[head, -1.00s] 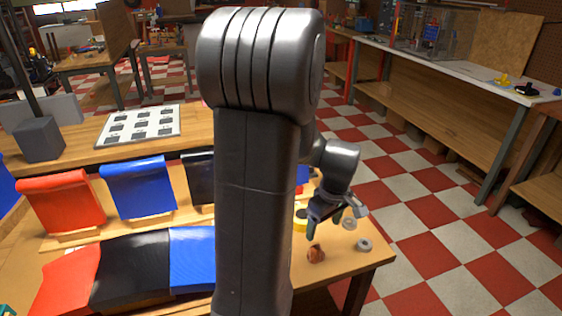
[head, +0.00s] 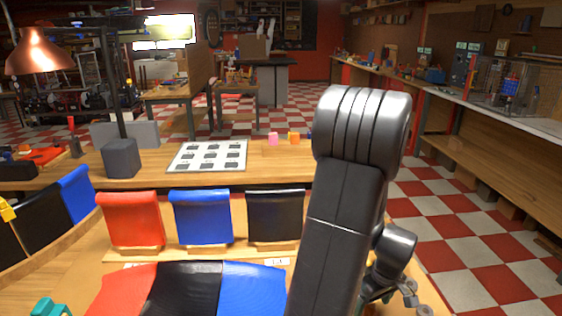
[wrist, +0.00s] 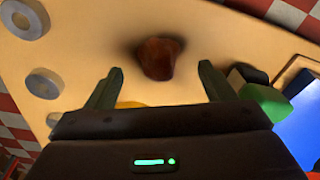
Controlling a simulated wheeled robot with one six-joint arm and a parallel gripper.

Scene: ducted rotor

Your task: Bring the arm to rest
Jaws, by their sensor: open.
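My gripper (head: 392,292) shows at the lower right of the head view, partly behind my own arm, over the right end of the wooden bench. In the wrist view my gripper (wrist: 160,84) is open, its two dark fingers apart with nothing between the tips. A reddish-brown lump (wrist: 160,58) lies on the bench just beyond the fingertips and apart from them. My arm stands bent, its elbow high in the head view.
Grey rings (wrist: 45,83) lie at the left in the wrist view. A green block (wrist: 267,102) and a blue panel (wrist: 303,120) are at the right. Checkered floor is clear at the right.

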